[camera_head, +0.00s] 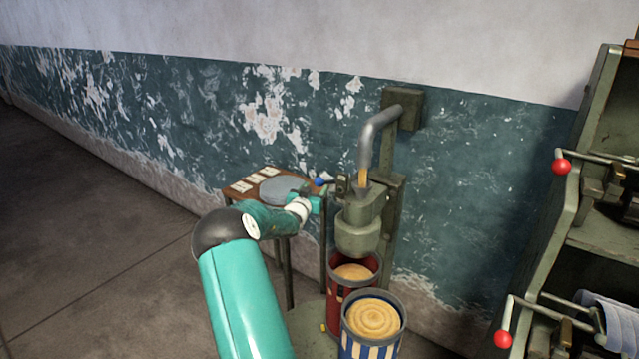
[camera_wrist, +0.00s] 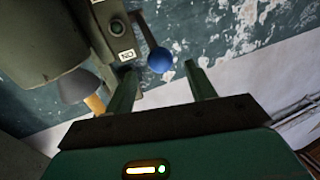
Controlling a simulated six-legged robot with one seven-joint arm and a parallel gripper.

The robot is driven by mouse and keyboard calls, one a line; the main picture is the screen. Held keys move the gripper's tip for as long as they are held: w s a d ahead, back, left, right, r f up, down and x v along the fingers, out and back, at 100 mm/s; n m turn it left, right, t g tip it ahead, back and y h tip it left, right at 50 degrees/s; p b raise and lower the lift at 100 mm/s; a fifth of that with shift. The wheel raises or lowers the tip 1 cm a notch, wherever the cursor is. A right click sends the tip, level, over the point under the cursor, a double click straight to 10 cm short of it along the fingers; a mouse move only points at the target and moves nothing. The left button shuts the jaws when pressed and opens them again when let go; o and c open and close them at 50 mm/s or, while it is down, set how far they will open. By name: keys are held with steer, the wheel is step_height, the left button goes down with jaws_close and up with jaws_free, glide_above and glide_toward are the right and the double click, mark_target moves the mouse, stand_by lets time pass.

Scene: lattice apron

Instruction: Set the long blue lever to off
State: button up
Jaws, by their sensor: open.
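The lever's blue ball knob (camera_wrist: 160,60) sits at the end of a dark rod in the wrist view, beside a grey-green panel (camera_wrist: 112,35) on the machine. In the head view the small blue knob (camera_head: 320,181) shows at the left of the machine's head (camera_head: 362,215). My gripper (camera_wrist: 161,69) is open, its two fingers pointing at the knob. The knob appears between the fingertips in the picture; whether it is within their reach or touching, I cannot tell. In the head view my gripper (camera_head: 317,203) is close below the knob.
A small wooden-topped table (camera_head: 238,190) with a grey disc (camera_head: 285,190) stands behind my arm. A red drum (camera_head: 345,299) and a blue-striped drum (camera_head: 372,349) stand below the machine. A green rack (camera_head: 550,225) with red-knobbed levers is at the right. The left floor is clear.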

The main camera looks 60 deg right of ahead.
mark_target(317, 185)
steer(key=d, duration=0.5)
steer(key=shift+w+d, duration=0.35)
steer(key=shift+d, duration=0.05)
steer(key=shift+c, duration=0.2)
jaws_close()
steer(key=shift+f, duration=0.1)
